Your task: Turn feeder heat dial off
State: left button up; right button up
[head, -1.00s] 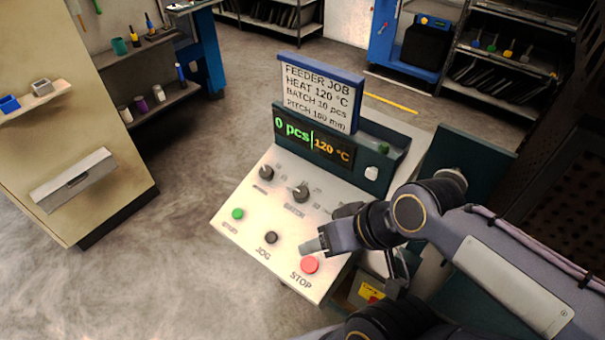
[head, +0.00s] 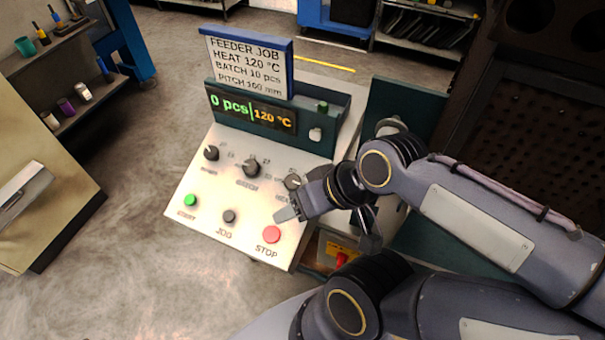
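The feeder's heat dial is most likely the dark knob (head: 294,182) at the right end of a row of three on the sloped control panel (head: 183,203); its label is partly covered. The display (head: 252,111) reads 0 pcs and 120 °C. My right gripper (head: 290,212) is over the panel's right side, its grey tip just below that knob and above the red STOP button (head: 271,234). Contact with the panel cannot be told. A dark part hangs lower right of the wrist; the finger gap is unclear. My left gripper is not in view.
A middle knob (head: 251,168) and left knob (head: 211,153) share the row. The green START (head: 190,200) and dark JOG (head: 229,216) buttons sit below. A job sign (head: 245,66) reads HEAT 120 °C. A red switch (head: 341,260) is on the panel's lower side.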

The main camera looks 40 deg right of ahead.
aim_at(292, 182)
jog(key=z, duration=1.25)
jog(key=j+u, duration=0.35)
jog(key=i+l, duration=0.05)
jog(key=l, duration=0.05)
